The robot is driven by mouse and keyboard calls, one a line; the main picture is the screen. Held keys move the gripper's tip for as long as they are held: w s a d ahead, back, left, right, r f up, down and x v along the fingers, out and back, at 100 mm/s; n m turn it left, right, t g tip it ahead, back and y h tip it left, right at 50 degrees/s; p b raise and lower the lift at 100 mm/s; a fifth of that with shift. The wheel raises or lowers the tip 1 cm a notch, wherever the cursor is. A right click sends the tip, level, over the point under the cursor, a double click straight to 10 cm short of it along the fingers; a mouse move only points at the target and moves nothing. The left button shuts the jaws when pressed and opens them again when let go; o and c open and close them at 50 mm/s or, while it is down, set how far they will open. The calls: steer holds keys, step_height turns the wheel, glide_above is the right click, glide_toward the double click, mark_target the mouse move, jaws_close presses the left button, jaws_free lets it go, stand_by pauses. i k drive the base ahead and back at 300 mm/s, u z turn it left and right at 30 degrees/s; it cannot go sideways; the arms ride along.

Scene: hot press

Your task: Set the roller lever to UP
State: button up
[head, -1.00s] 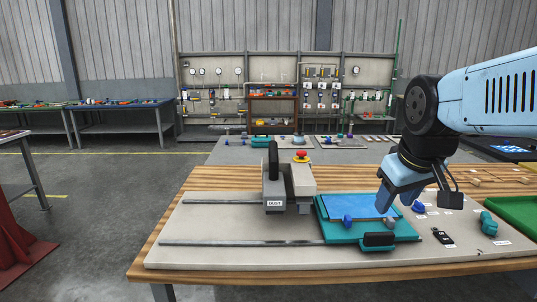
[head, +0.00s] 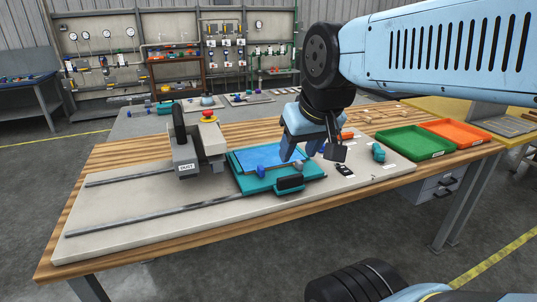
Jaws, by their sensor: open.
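The press unit is a grey carriage block (head: 185,155) with a small white label on its front, standing on the pale board. A black upright handle (head: 178,125) rises from its left side and looks like the roller lever; it stands nearly vertical. My gripper (head: 298,150) is light blue, open and empty, pointing down over the right part of the teal plate. It is well to the right of the black handle and apart from it. My gripper hides part of the plate's right side.
A red button (head: 208,115) sits on the carriage. The teal plate (head: 249,184) carries a blue sheet (head: 262,158) and a black handle (head: 290,183). Two metal rails (head: 150,218) cross the board. Green (head: 412,143) and orange (head: 455,129) trays stand at the right.

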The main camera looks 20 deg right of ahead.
mark_target(379, 154)
steer(key=z, duration=1.45)
steer(key=k, duration=0.65)
steer(key=z, duration=0.2)
steer(key=i, duration=1.8)
steer(key=u, duration=0.5)
